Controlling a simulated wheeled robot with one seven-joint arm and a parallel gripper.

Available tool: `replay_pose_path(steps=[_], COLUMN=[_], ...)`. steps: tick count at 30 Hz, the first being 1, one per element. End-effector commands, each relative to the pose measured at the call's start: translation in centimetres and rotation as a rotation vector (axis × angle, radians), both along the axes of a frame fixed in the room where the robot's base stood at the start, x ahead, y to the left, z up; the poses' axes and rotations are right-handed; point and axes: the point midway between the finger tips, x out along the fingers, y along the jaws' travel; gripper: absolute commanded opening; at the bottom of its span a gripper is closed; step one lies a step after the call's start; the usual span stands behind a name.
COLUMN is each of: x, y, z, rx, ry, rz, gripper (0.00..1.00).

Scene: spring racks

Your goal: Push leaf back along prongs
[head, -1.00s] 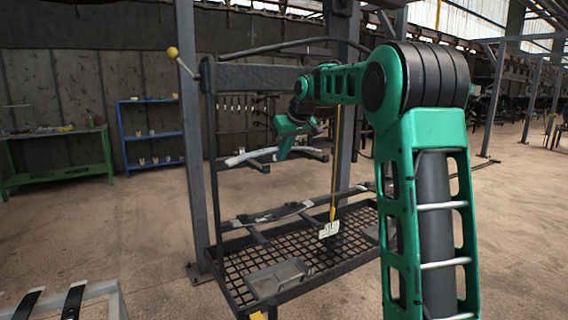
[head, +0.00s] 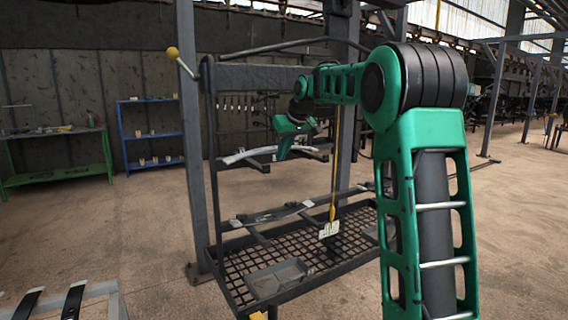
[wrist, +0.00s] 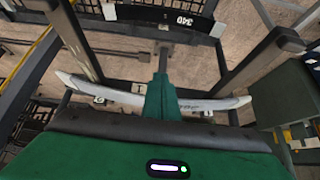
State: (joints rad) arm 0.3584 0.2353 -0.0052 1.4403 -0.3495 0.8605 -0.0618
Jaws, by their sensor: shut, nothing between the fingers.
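A light grey curved leaf (head: 249,153) lies across the upper dark prongs (head: 259,166) of the rack in the head view. In the wrist view the same leaf (wrist: 122,96) spans the picture, over two prongs (wrist: 270,50). My gripper (head: 281,156) is shut and empty, its tip down at the leaf. In the wrist view my gripper (wrist: 162,80) overlaps the middle of the leaf; whether it touches cannot be told. Part of the leaf is hidden behind my gripper in both views.
Below are another leaf (head: 275,214) on lower prongs and a mesh shelf (head: 235,262) with a grey tray (head: 279,278). A yellow-handled tool (head: 333,208) hangs at the right. The rack's upright post (head: 192,140) stands at the left. A dark leaf marked 340 (wrist: 165,19) shows in the wrist view.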

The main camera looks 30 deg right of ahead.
Motion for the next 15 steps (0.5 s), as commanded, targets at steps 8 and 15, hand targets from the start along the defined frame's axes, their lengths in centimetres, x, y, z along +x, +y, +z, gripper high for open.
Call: replay_pose_path(steps=[8, 15], x=[-2.0, -3.6], y=[-0.1, -0.2], z=[0.0, 0.0], rx=[0.000, 0.000], ry=[-0.001, -0.001], rz=[-0.001, -0.001], gripper=[0.00, 0.00])
